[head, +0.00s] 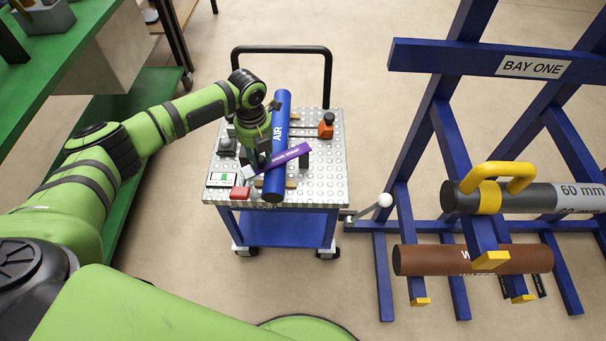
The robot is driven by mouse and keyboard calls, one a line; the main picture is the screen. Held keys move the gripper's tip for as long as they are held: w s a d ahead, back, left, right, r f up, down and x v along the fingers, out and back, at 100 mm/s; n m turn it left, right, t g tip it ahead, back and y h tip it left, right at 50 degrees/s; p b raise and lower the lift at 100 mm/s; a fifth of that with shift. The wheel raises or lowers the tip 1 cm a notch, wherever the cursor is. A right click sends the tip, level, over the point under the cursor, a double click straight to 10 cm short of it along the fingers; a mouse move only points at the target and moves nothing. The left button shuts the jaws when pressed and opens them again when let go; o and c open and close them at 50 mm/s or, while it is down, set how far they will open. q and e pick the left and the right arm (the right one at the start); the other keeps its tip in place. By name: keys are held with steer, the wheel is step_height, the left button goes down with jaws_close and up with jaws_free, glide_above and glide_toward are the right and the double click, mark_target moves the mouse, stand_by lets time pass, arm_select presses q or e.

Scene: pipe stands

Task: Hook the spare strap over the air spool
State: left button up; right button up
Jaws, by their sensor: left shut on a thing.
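The air spool (280,122) is a blue pipe marked AIR, lying lengthwise on the top of a small cart. The spare strap (286,158) is a purple band with small, hard-to-read lettering. It slants across the front part of the spool in this view; I cannot tell whether it touches the spool. My left gripper (259,160) points down just left of the spool and is shut on the strap's left part. The arm hides some of the cart top and the grip itself. My right gripper is not in view.
The cart's perforated top (326,176) also carries an orange-and-black item (326,126), a red block (240,193) and a white-green box (221,180). A blue BAY ONE rack (455,135) with a grey pipe (540,196) and brown pipe (440,260) stands right. Green shelving (60,60) is left.

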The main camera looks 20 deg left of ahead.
arm_select(q)
steer(key=shift+w+a+f+b, duration=0.1)
steer(key=shift+w+a+b, duration=0.15)
steer(key=shift+w+b, duration=0.15)
steer(key=w+a+b, duration=0.2)
steer(key=shift+w+b, duration=0.35)
steer(key=shift+w, duration=0.05)
